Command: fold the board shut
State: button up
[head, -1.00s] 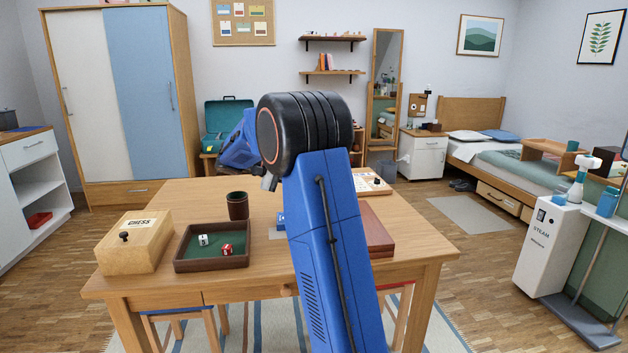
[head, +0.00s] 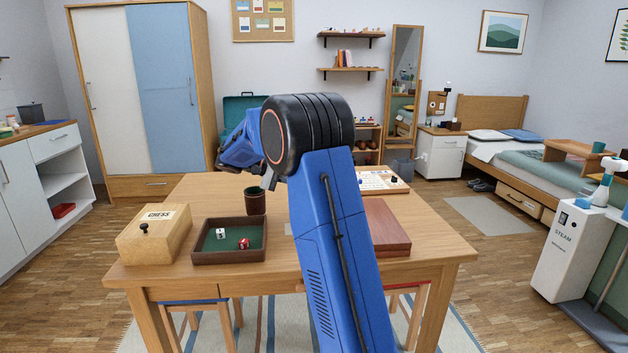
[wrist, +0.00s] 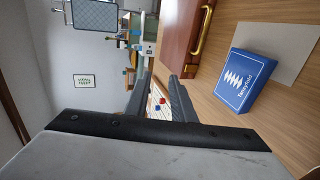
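A reddish-brown wooden board or case (head: 388,228) lies flat on the table just right of my arm, which hides its left part. In the wrist view the brown case (wrist: 184,45) shows a brass handle on its side; I cannot tell how its halves lie. A white game board (head: 383,183) with small pieces lies behind it, and it also shows between my fingers in the wrist view (wrist: 157,115). My gripper (wrist: 160,95) has its two dark fingers apart with nothing between them. It is above the table, clear of both boards, and mostly hidden in the head view.
A blue box (wrist: 247,80) and a beige sheet (wrist: 275,48) lie near the brown case. A dice tray (head: 230,258), a dark cup (head: 255,201) and a wooden chess box (head: 154,233) stand on the table's left. The table's front strip is bare.

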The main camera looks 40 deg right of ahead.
jog(key=shift+w+a+f, duration=0.2)
jog(key=shift+w+a, duration=0.35)
jog(key=shift+a, duration=0.3)
